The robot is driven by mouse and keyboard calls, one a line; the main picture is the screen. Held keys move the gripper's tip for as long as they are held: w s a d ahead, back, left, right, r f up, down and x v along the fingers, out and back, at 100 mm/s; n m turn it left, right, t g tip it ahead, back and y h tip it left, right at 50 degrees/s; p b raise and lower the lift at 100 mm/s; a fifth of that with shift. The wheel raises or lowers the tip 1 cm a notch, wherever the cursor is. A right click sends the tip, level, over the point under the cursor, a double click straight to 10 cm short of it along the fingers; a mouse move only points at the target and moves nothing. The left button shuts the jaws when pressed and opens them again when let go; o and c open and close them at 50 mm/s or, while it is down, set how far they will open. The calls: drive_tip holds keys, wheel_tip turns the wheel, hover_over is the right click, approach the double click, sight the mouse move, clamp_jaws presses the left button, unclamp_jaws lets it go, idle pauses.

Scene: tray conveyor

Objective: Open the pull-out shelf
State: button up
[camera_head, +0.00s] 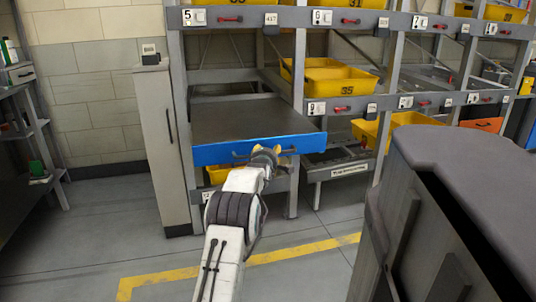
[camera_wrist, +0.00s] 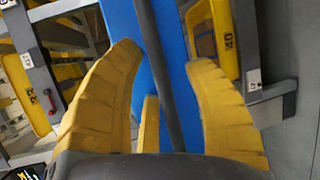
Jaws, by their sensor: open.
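The pull-out shelf (camera_head: 222,152) has a blue front and a flat dark grey top. It juts out from the rack at the middle level, and its top is bare. A dark bar handle (camera_head: 240,154) runs along the blue front, partly hidden by my gripper. My gripper (camera_head: 271,151) is at the front, right of its middle. The blue front (camera_wrist: 125,18) lies behind the handle. Whether a finger touches the handle, I cannot tell.
A narrow grey cabinet (camera_head: 160,140) stands left of the shelf. Yellow bins (camera_head: 340,82) sit on the rack to the right. A large dark grey body (camera_head: 450,150) fills the right foreground. Floor with a yellow line (camera_head: 190,275) lies open in front.

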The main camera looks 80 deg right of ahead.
drive_tip(key=shift+a+r, duration=0.1)
drive_tip(key=shift+r, duration=0.05)
drive_tip(key=a+r, duration=0.2)
drive_tip(key=a, duration=0.9)
drive_tip(key=shift+a, duration=0.3)
idle(0.9)
